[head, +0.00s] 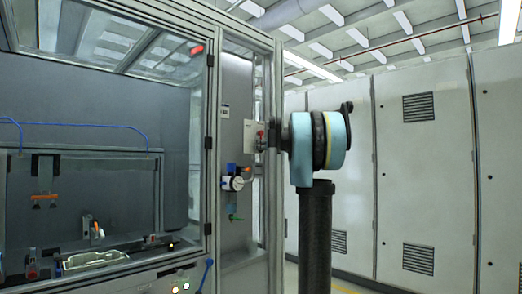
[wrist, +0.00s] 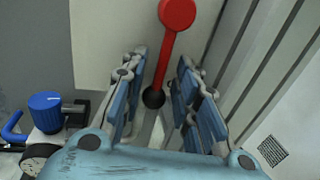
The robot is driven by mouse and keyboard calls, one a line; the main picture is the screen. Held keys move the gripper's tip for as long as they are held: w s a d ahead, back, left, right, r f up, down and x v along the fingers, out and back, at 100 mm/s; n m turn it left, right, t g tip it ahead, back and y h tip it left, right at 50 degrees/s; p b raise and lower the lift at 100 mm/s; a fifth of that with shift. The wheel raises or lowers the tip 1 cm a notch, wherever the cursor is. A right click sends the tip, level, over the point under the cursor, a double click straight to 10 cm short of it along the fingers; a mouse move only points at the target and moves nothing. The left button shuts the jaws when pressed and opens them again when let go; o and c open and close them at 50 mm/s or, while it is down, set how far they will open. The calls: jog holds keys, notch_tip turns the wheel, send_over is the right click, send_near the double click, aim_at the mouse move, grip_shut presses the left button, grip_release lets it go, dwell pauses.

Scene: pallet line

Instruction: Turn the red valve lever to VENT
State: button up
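The red valve lever (wrist: 165,55) with its round red knob (wrist: 178,12) points up and slightly right in the wrist view. Its dark pivot (wrist: 153,98) is low between my fingers. The lever shows small in the head view (head: 260,133), in front of a pale plate (head: 250,138) on the cabinet's side panel. My gripper (wrist: 162,68) is open, with one blue-padded finger on each side of the lower lever. Gaps show on both sides. In the head view my gripper (head: 268,137) is at the plate, partly hidden by my wrist. No VENT label can be read.
A blue-knobbed regulator (wrist: 45,112) with a gauge is at the lower left in the wrist view, below the plate in the head view (head: 234,180). A metal cabinet post (head: 274,150) stands close by. Grey lockers (head: 425,160) line the right.

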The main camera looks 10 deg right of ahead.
jog(key=shift+x, duration=0.8)
